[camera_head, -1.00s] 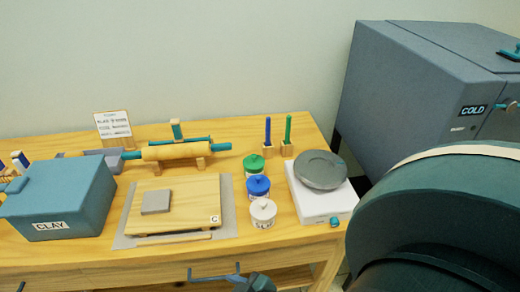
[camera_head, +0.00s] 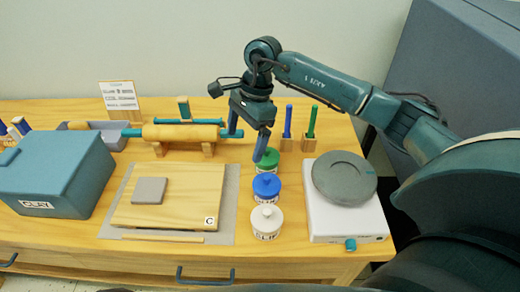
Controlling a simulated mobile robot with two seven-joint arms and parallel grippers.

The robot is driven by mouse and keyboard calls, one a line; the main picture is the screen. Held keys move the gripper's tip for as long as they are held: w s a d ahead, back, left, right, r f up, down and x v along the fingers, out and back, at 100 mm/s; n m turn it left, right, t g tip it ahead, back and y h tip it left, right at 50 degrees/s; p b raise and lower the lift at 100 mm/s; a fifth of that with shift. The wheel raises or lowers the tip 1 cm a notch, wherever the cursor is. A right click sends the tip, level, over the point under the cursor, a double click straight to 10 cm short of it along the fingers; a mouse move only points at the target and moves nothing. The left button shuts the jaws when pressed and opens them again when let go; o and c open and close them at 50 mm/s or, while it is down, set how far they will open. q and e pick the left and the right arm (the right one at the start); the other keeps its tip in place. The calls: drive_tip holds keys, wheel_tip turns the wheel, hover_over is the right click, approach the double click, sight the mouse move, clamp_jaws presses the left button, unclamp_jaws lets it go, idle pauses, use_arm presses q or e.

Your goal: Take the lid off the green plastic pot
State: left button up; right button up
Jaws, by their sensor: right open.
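The green plastic pot (camera_head: 266,168) stands on the wooden table, the farthest of three lidded pots in a short row. Its green lid (camera_head: 271,154) is on it. My right gripper (camera_head: 261,151) hangs from above with its fingers pointing down at the green lid. It is open, and one finger covers the lid's left part. I cannot tell whether the fingers touch the lid, and its knob is hidden. My left gripper is out of view.
The blue pot (camera_head: 266,188) and white pot (camera_head: 267,221) stand close in front. A scale with a grey disc (camera_head: 345,177) is at right. Two pen blocks (camera_head: 287,138) stand behind. A rolling pin (camera_head: 180,133) and board (camera_head: 128,214) are at left.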

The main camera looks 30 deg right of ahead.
drive_tip(key=w+d+r+h, duration=0.2)
drive_tip(key=d+h, duration=0.1)
drive_tip(key=d, duration=0.4)
hover_over(267, 154)
drive_tip(key=f, duration=0.4)
drive_tip(key=w+f, duration=0.1)
drive_tip(key=f, duration=0.1)
drive_tip(key=shift+f+p, duration=0.1)
drive_tip(key=shift+p, duration=0.25)
drive_tip(key=shift+d+f+p, duration=0.2)
drive_tip(key=shift+f+p, duration=0.4)
drive_tip(key=shift+f, duration=2.25)
drive_tip(key=shift+c, duration=0.5)
drive_tip(key=c, duration=0.9)
